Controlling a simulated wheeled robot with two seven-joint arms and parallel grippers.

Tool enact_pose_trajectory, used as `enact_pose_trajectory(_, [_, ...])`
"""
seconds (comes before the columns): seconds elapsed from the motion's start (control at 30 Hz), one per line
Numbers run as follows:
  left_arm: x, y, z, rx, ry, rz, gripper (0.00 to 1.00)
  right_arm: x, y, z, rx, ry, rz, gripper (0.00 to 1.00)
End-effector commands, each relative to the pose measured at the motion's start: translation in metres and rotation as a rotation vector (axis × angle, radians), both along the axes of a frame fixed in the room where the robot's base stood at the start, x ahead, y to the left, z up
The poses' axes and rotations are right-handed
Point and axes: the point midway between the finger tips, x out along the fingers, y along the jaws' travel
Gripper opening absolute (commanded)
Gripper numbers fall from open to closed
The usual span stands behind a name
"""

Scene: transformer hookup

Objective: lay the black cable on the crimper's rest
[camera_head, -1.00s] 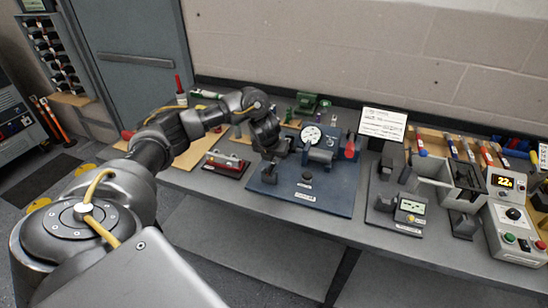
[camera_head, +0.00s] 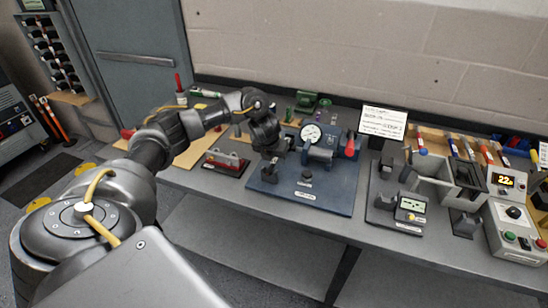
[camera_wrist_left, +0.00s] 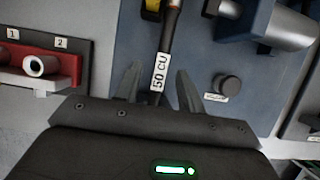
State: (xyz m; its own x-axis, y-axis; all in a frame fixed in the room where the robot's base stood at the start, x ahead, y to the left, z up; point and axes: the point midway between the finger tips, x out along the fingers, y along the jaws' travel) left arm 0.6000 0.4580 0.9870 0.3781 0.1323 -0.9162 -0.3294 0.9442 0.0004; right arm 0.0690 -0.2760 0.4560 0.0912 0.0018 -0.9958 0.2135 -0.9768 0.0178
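The crimper is on a blue base plate (camera_head: 325,202) in the head view, with a round gauge and a grey cylinder (camera_head: 320,154). The black cable (camera_wrist_left: 170,42) shows in the left wrist view, with a white "50 CU" label (camera_wrist_left: 160,72). It runs up from between my fingers towards a yellow-and-black part (camera_wrist_left: 152,10) above the blue plate. My left gripper (camera_wrist_left: 158,88) is open around the cable, with a visible gap on the left side. In the head view my left gripper (camera_head: 270,172) is low over the plate's left part. Whether the cable touches the rest cannot be told. My right gripper is not in view.
A red block (camera_wrist_left: 50,68) with numbered places and a pale ring-ended piece stands left of the plate. A black knob (camera_wrist_left: 227,85) is on the plate to the right.

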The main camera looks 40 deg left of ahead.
Motion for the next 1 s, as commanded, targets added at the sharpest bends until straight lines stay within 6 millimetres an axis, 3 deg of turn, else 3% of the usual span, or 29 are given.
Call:
enact_pose_trajectory(0.37, [0.0, 0.0, 0.006, 0.0, 0.0, 0.0, 0.39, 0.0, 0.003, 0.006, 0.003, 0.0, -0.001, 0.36])
enact_pose_trajectory(1.0, [0.0, 0.0, 0.061, 0.0, -0.001, 0.0, 0.39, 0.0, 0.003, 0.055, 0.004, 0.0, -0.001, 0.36])
